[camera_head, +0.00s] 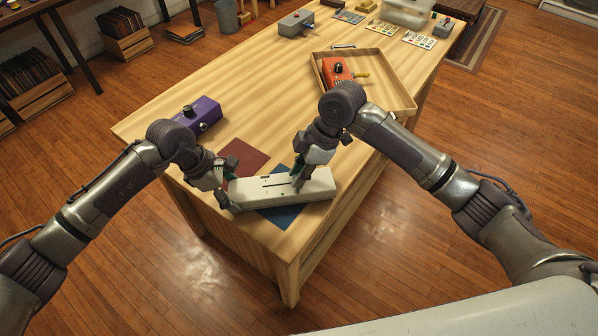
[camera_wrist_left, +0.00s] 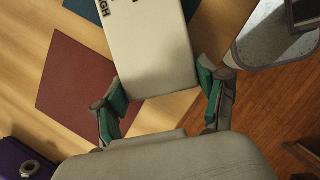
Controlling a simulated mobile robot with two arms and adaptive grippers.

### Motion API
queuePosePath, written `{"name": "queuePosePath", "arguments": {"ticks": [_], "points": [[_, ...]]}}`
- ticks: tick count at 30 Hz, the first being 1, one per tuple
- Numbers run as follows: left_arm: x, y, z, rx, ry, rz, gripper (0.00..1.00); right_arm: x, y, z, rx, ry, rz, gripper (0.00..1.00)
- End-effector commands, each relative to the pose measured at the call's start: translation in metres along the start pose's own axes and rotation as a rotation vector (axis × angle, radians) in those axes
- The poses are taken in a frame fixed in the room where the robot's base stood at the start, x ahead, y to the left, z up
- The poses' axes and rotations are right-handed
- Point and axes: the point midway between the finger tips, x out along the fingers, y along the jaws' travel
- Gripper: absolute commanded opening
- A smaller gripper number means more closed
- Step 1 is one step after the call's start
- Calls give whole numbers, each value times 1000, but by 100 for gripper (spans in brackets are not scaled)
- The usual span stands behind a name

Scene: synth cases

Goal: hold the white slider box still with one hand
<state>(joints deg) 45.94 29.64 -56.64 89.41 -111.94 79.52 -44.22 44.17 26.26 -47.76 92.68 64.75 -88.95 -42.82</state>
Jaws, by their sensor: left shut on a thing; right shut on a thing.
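The white slider box (camera_head: 318,187) lies flat near the front corner of the wooden table, partly over a blue mat (camera_head: 282,216). It has a dark slot along its top. My left gripper (camera_head: 226,191) is shut on the box's left end. In the left wrist view the white box (camera_wrist_left: 155,45) shows between the green-padded fingers of my left gripper (camera_wrist_left: 163,82). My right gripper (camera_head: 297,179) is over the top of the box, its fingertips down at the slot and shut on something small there. The fingers hide it, apparently the slider knob.
A dark red mat (camera_head: 243,156) lies beside the box. A purple box (camera_head: 199,114) with a knob stands at the table's left edge. A wooden tray (camera_head: 397,84) holds a red box (camera_head: 337,71) behind my right arm. The table's front edge is close to the white box.

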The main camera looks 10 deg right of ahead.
Motion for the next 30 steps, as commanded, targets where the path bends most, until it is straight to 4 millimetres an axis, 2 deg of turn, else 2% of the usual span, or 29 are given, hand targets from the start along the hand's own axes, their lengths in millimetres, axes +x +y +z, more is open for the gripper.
{"name": "queuePosePath", "arguments": {"ticks": [5, 12, 15, 25, 26, 30], "points": [[0, 0, 0, 0, 0, -1, 24, 4, 0, -10, -3, 2, -1, 0], [0, 0, 0, 1, 0, -1, 24, 22, 0, -57, -4, 3, 0, 0], [1, -1, 0, 1, -1, -1, 24, 27, 0, -67, -2, 2, 0, 0], [1, -1, 1, 1, -2, -2, 24, 28, 0, -70, -2, 4, 1, 0], [1, -1, 2, 2, -3, -2, 24, 28, 0, -70, -2, 4, 1, 26], [1, -1, 1, 1, -2, -2, 24, 28, 0, -70, -1, 3, 0, 48]]}}
